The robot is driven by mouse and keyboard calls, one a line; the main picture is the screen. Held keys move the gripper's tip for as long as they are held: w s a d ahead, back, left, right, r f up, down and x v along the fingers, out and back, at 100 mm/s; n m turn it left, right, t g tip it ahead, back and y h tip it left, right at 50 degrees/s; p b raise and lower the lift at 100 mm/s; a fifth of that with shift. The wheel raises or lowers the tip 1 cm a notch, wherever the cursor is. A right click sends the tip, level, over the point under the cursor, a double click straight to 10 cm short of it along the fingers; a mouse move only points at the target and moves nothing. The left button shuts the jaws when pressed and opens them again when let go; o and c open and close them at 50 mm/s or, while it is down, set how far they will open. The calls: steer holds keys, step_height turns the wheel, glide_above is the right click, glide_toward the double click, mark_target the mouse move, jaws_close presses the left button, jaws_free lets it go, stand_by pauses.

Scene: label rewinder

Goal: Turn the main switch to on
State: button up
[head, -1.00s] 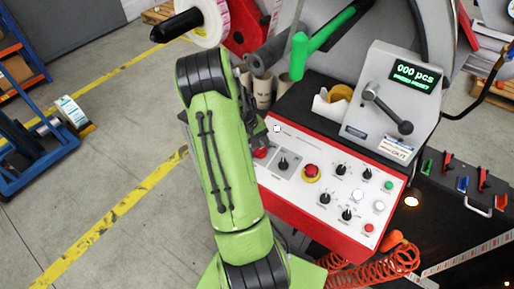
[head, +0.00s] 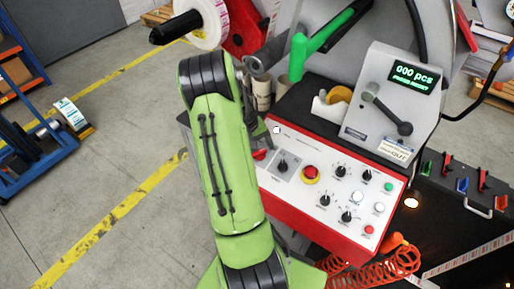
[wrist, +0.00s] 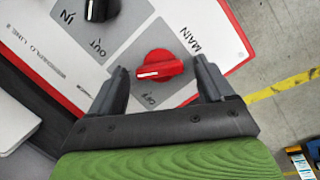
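The main switch is a red rotary knob (wrist: 165,68) on a grey square of the white panel, with the word MAIN printed beside it. Its handle lies roughly across the wrist picture, with a white mark at its left end. A small label, seemingly OFF, is below it. My gripper (wrist: 161,62) is open, with one finger on each side of the knob and visible gaps between. Whether the fingers reach down around the knob is unclear. In the head view the red knob (head: 259,154) shows only partly beside my green arm, and my gripper is hidden behind it.
A black IN/OUT knob (wrist: 100,8) is close to the left finger. The panel also has a red emergency button (head: 311,173) and several black knobs and buttons. Floor is open at left.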

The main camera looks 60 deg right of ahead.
steer(key=p+v, duration=0.3)
steer(key=v, duration=1.2)
steer(key=shift+r, duration=0.35)
